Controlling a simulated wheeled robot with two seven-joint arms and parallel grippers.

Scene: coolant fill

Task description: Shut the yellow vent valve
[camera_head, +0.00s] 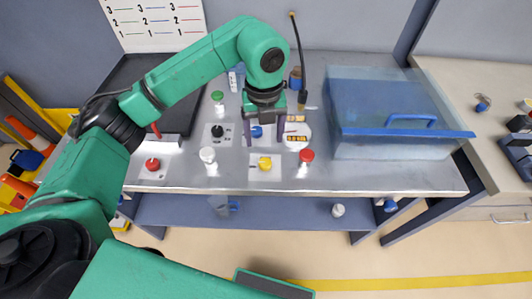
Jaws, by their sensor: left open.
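The yellow vent valve (265,163) is a small yellow knob on a pale square plate on the metal bench top. A thin dark line shows on the plate at its left; I cannot tell which way the valve is turned. My left gripper (265,142) points down, with its two purple-grey fingers apart. In the picture its fingertips are just above the yellow knob, and I see no contact with it. A blue knob (257,131) shows between the fingers, seemingly behind them. My right gripper is not in view.
A red knob (306,155) is close on the right, and a white knob (207,155) on the left. A black knob (217,131) and another red knob (152,164) stand further left. A clear blue bin (375,146) fills the bench's right side.

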